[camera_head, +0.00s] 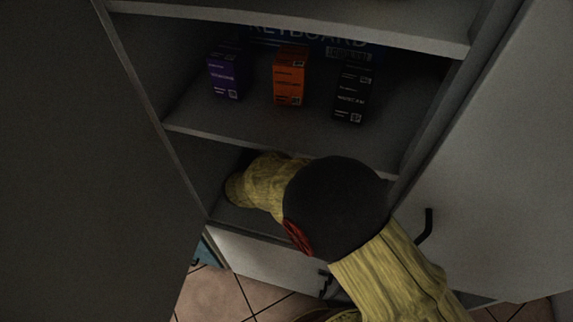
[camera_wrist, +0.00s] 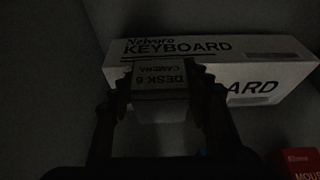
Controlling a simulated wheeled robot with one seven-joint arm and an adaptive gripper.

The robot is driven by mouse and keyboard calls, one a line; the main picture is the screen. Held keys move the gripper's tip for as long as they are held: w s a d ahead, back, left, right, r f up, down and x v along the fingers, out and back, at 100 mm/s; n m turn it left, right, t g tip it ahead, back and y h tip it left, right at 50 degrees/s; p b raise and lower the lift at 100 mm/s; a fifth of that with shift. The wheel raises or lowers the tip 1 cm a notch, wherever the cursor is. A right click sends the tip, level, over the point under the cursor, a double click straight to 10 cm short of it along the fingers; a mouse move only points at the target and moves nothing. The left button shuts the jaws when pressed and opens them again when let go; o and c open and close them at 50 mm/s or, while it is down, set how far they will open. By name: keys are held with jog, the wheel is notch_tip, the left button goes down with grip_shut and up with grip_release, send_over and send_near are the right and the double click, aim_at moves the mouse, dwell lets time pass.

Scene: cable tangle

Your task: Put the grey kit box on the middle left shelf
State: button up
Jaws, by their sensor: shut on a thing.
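My gripper (camera_wrist: 162,84) is shut on a small grey box (camera_wrist: 160,108) in the wrist view, with one finger on each side. The box carries dark upside-down print that seems to read DESK 6 CAMERA. I cannot tell whether the box touches the surface below. In the head view my arm reaches into the lower compartment of a grey shelf unit (camera_head: 186,128). There my gripper and the held box are hidden by the arm and the shelf board.
A long pale keyboard box (camera_wrist: 275,83) lies right behind the held box. A red mouse box (camera_wrist: 302,160) is at lower right. The compartment above holds purple (camera_head: 225,72), orange (camera_head: 291,76) and black (camera_head: 353,92) boxes. An open door (camera_head: 500,160) stands at right.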

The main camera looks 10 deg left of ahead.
notch_tip(320, 180, down, 9)
jog(key=b, duration=0.3)
jog(key=shift+s+r, duration=0.1)
jog(key=shift+b, duration=0.35)
jog(key=o, duration=1.3)
jog(key=shift+f, duration=0.2)
jog(key=shift+r, duration=0.2)
jog(key=p+v, duration=0.4)
jog(key=v, duration=0.8)
